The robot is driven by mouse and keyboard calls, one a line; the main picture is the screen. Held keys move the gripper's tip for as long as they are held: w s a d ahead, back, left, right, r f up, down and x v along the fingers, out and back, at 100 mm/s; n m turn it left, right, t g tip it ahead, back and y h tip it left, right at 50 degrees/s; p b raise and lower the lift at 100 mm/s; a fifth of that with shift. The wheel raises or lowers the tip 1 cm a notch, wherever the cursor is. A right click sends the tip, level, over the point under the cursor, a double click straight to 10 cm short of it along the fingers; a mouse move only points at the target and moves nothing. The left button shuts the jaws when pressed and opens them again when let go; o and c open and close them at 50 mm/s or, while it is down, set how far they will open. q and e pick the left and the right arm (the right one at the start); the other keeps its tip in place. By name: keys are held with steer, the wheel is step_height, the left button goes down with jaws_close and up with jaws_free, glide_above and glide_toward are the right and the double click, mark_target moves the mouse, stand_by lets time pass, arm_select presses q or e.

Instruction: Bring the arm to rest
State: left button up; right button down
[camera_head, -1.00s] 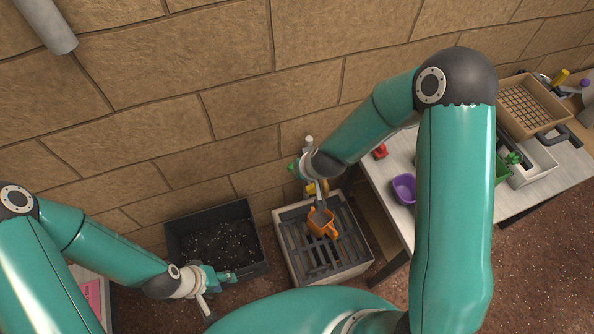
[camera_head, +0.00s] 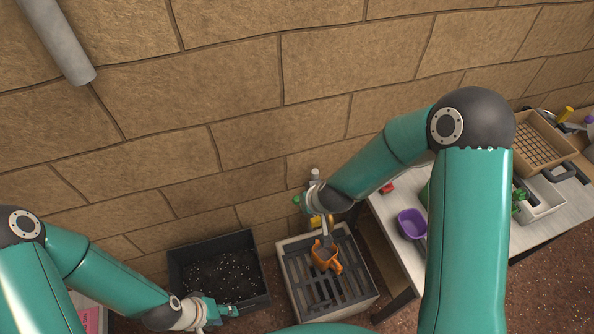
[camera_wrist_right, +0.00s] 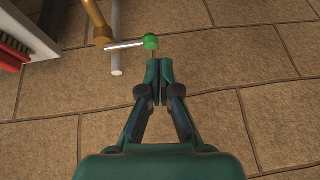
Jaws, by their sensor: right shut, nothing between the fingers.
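My right gripper (camera_wrist_right: 159,64) is shut and empty in the right wrist view. Its fingertips are just below a green ball knob (camera_wrist_right: 150,42) on the end of a grey bar; I cannot tell whether they touch. The bar meets a brass pipe (camera_wrist_right: 96,18). In the head view the right wrist hangs over the grated basin, and its fingers are not clear. My left gripper (camera_head: 222,311) is low at the left, by the front of the black bin; its finger opening is unclear.
A table (camera_head: 548,222) at the right holds a purple bowl (camera_head: 411,223) and a wooden tray (camera_head: 526,122). A stone wall (camera_head: 235,60) stands behind.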

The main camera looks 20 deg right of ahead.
steer(key=s+a+f+m+g+y, duration=0.1)
steer(key=s+f+g, duration=0.1)
steer(key=s+f, duration=0.3)
steer(key=s+a+f+m+g+y, duration=0.1)
steer(key=s+f+g, duration=0.2)
steer(key=s, duration=1.1)
step_height(320, 180, down, 3)
steer(key=shift+s+a, duration=0.2)
